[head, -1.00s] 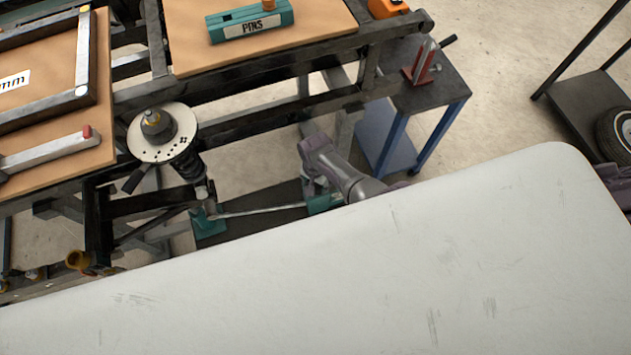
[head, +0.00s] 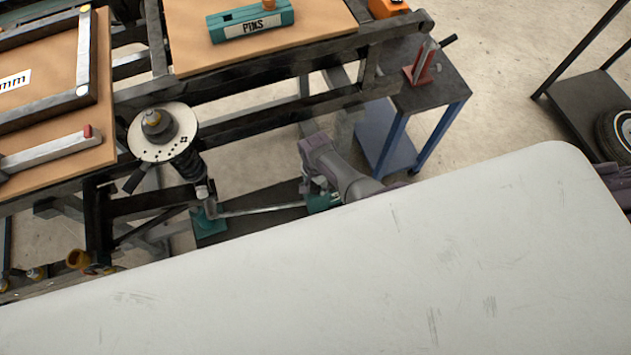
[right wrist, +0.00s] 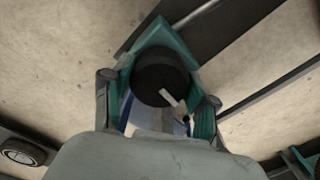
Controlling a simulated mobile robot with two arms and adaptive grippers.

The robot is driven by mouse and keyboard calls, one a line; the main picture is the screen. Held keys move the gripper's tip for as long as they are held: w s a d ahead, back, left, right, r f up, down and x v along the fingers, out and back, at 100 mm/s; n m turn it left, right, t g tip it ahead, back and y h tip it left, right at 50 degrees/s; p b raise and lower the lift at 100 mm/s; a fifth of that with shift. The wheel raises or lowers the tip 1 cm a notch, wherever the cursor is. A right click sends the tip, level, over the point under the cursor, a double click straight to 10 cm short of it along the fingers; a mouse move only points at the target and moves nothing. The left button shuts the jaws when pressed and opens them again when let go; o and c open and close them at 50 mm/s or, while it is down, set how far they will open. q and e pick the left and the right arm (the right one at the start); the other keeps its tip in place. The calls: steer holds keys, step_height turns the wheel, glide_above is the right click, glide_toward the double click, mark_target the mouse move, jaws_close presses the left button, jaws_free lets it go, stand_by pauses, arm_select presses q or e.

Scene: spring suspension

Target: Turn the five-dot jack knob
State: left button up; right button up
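A black round knob (right wrist: 160,76) with a pale pointer mark sits on a teal jack body (right wrist: 165,38) in the right wrist view. I cannot make out any dots on it. My right gripper (right wrist: 158,92) has one finger on each side of the knob, with gaps showing, so it looks open around it or just short of it. In the head view my right gripper (head: 318,188) is low beside the teal jack end (head: 323,203) and hides the knob. A thin rod (head: 260,208) runs left from there to a teal foot (head: 208,227). My left gripper is not in view.
A spring strut (head: 186,163) topped by a white dotted disc (head: 148,154) stands left of the jack. Dark frame beams (head: 235,122) cross above. A blue-legged cart (head: 440,92) stands behind to the right. A large pale surface (head: 380,270) fills the foreground.

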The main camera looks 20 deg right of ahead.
steer(key=o, duration=0.4)
steer(key=shift+c, duration=0.2)
steer(key=shift+r, duration=0.1)
step_height(320, 180, up, 12)
stand_by(0.4)
steer(key=shift+d, duration=0.1)
